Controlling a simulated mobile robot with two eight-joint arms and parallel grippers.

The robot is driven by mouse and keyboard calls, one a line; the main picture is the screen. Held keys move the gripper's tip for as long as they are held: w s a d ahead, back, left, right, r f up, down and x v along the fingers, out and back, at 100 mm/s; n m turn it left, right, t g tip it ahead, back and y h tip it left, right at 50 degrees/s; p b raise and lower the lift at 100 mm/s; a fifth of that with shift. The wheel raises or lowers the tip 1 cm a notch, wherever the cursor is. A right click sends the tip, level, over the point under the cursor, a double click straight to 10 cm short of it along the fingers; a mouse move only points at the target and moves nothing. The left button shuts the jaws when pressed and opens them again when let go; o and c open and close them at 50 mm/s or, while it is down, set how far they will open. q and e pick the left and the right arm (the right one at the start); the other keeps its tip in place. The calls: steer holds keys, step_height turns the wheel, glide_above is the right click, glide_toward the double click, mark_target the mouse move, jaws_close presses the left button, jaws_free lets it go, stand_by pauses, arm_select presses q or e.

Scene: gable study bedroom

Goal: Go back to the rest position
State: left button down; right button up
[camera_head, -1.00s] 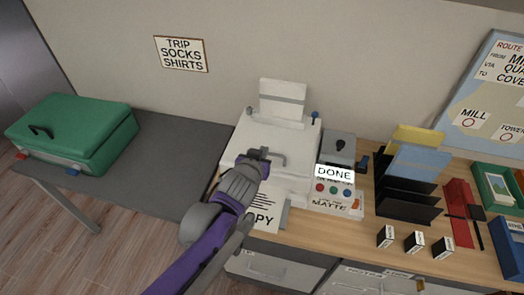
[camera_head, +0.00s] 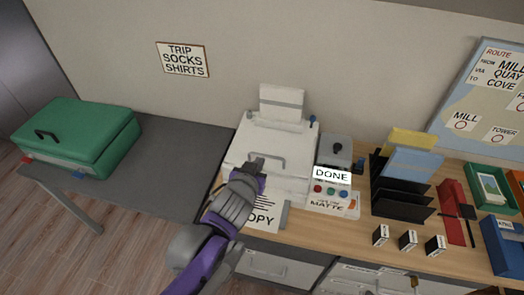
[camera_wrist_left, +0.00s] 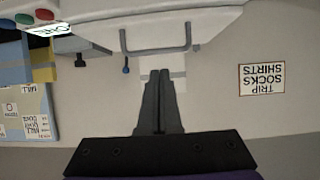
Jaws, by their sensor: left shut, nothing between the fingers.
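My left gripper (camera_head: 257,165) is shut and empty. A sheet marked COPY (camera_head: 262,217) lies at the printer's front, partly hidden by my left arm. My right gripper does not show.
A green suitcase (camera_head: 80,135) lies on the grey table (camera_head: 165,160) at left. Right of the printer are a DONE display (camera_head: 332,175), a black file rack (camera_head: 398,195), small labelled blocks (camera_head: 408,240), a red item (camera_head: 453,210) and trays. The grey table's middle is bare.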

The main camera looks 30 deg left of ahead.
arm_select(q)
steer(key=shift+s+d+f, duration=0.15)
steer(key=shift+s+d, duration=0.1)
steer(key=shift+s, duration=0.7)
steer(key=shift+s+d+f, duration=0.1)
steer(key=shift+s+d, duration=0.1)
steer(key=shift+s, duration=0.7)
steer(key=s+d+f+m+g+h+p, duration=0.1)
steer(key=s+d+f+g, duration=0.1)
steer(key=s, duration=0.3)
steer(key=s+d+f+m+g+h+p, duration=0.1)
steer(key=s+d+f+g, duration=0.2)
steer(key=s+f+g, duration=0.1)
steer(key=shift+s+d+m+g+h, duration=0.3)
steer(key=shift+s+g+h, duration=0.1)
steer(key=shift+s, duration=0.3)
